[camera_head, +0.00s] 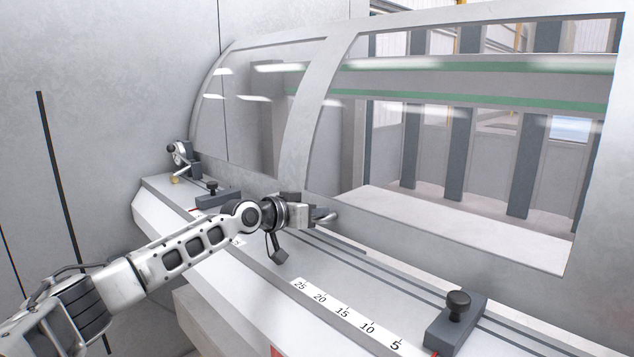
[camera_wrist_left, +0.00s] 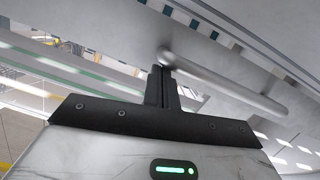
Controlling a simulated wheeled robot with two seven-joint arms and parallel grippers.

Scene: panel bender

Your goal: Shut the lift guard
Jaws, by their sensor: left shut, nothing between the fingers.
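The lift guard (camera_head: 318,95) is a curved grey frame with clear panes across the front of the machine. Its lower edge is low over the bed, but I cannot tell whether a gap is left beneath it. My left gripper (camera_head: 318,213) is shut and empty at the guard's lower edge, beside a grey bar handle (camera_head: 328,219) that it partly hides. In the left wrist view the handle (camera_wrist_left: 230,82) runs along the guard's underside, and the shut fingertips (camera_wrist_left: 162,72) are close to its left end. I cannot tell whether they touch. My right gripper is out of view.
The machine bed (camera_head: 330,270) carries a numbered scale (camera_head: 345,316). A dark stop block with a knob (camera_head: 457,320) stands at the front right, another (camera_head: 215,196) at the left. A small grey fitting (camera_head: 183,160) is at the bed's far left end, by the side wall.

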